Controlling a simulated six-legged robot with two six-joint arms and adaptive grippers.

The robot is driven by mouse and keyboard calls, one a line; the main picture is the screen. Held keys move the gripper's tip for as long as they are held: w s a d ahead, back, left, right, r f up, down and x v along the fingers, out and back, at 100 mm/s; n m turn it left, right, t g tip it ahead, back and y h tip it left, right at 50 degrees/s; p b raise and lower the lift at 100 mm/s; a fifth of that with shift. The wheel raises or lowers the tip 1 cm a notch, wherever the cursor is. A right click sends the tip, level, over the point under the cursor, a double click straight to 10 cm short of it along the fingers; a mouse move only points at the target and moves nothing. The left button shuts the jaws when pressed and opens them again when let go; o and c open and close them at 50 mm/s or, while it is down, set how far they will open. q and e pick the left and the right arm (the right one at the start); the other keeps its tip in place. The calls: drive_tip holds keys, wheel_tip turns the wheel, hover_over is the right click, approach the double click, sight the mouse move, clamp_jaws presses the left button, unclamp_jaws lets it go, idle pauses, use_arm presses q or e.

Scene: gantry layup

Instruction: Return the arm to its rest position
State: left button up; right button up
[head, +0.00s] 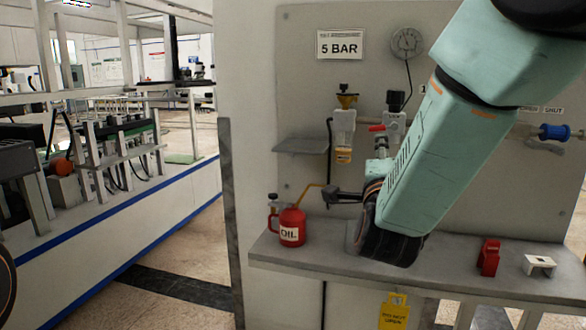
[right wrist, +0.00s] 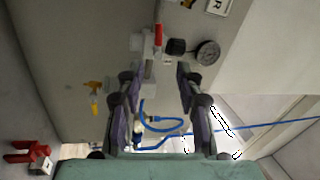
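My right arm (head: 450,150) comes in from the upper right of the head view and reaches down in front of the grey wall panel. Its dark gripper (head: 343,196) points left above the shelf, close to the spout of the red oil can (head: 292,228); whether they touch cannot be told. In the right wrist view the gripper (right wrist: 156,82) has its two fingers wide apart with nothing held between them. The oil can stands upright on the shelf. My left gripper is not in view.
The shelf (head: 450,277) also bears a red block (head: 489,257) and a white bracket (head: 539,265). A gauge (head: 407,42), a filter bowl (head: 343,130) and a red-handled valve (head: 378,128) are on the panel. A machine bench (head: 120,235) stands left, with floor between.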

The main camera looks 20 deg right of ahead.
drive_tip(key=s+a+f+n+g+y, duration=0.25)
drive_tip(key=f+n, duration=0.35)
drive_tip(key=f, duration=0.4)
drive_tip(key=s+a+f+n+g+y, duration=0.25)
drive_tip(key=f+n, duration=0.35)
drive_tip(key=f, duration=0.5)
drive_tip(key=s+a+f+n+g+y, duration=0.2)
drive_tip(key=s+f+n+g+y, duration=0.15)
drive_tip(key=f+n, duration=0.45)
drive_tip(key=s+a+f+g, duration=0.1)
drive_tip(key=s+f+g, duration=0.2)
drive_tip(key=s+f, duration=0.4)
drive_tip(key=s+a+f+n+g+y, duration=0.1)
drive_tip(key=s+f+g, duration=0.2)
drive_tip(key=s+f, duration=0.4)
drive_tip(key=s+f+g, duration=0.3)
drive_tip(key=s+f, duration=0.4)
drive_tip(key=s, duration=0.9)
drive_tip(key=shift+s+a+f, duration=0.35)
drive_tip(key=shift+a+f, duration=0.05)
drive_tip(key=shift+w+r+g+y, duration=0.1)
drive_tip(key=shift+g+y, duration=0.15)
